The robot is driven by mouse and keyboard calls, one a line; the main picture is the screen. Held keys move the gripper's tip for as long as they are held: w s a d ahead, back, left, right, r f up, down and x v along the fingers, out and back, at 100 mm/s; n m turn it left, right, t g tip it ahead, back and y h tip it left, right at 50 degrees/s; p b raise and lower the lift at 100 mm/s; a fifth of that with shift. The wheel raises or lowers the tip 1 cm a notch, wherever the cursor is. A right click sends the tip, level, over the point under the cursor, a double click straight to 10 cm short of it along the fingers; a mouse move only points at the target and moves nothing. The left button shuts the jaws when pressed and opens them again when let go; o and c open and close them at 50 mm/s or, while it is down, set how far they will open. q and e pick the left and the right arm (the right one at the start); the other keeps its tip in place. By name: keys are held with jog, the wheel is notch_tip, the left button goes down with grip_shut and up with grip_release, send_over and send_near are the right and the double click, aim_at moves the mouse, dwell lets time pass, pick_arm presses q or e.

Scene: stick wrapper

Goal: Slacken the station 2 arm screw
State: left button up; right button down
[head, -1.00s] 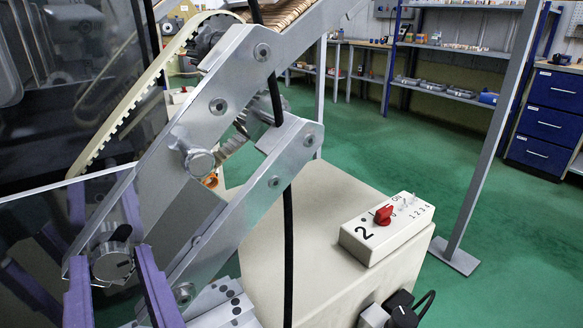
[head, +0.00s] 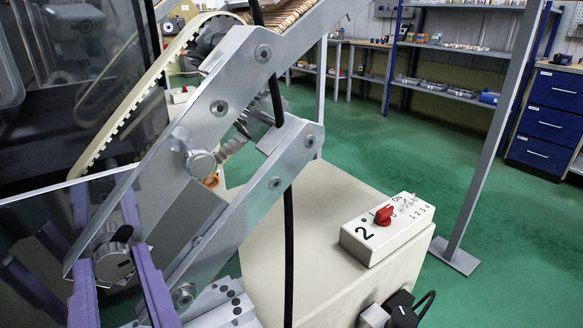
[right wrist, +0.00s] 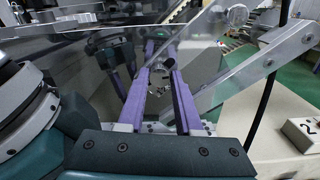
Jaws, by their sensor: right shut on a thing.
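The arm screw (head: 113,262) is a round silver knob with a dark mark on its face, at the lower end of the inclined metal arm (head: 223,100) in the head view. My right gripper (head: 115,248) has two purple fingers, one on each side of this knob, and is shut on it. The knob also shows between the fingers in the right wrist view (right wrist: 158,69). A second silver knob (head: 200,163) sits higher on the arm, apart from the gripper. A white control box (head: 388,229) marked 2 has a red rotary switch (head: 384,214). My left gripper is not in view.
A toothed belt (head: 118,125) and a clear panel lie close behind and left of the arm. A black cable (head: 288,240) hangs in front of the beige housing (head: 262,255). A grey post (head: 490,150) stands right. Green floor is free beyond.

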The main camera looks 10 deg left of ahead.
jog(key=n, duration=0.8)
jog(key=shift+p, duration=0.35)
jog(key=n, duration=0.3)
jog(key=shift+n, duration=0.3)
jog(key=n+p, duration=0.1)
jog(key=n, duration=0.2)
jog(key=shift+n, duration=0.3)
jog(key=n, duration=0.3)
jog(key=shift+n+p, duration=0.35)
jog(key=shift+n, duration=0.05)
jog(key=n, duration=0.3)
jog(key=shift+n+p, duration=0.3)
jog(key=shift+p, duration=0.1)
jog(key=n+p, duration=0.1)
jog(key=n, duration=0.3)
jog(key=shift+f, duration=0.1)
jog(key=shift+n+p, duration=0.35)
jog(key=shift+n, duration=1.35)
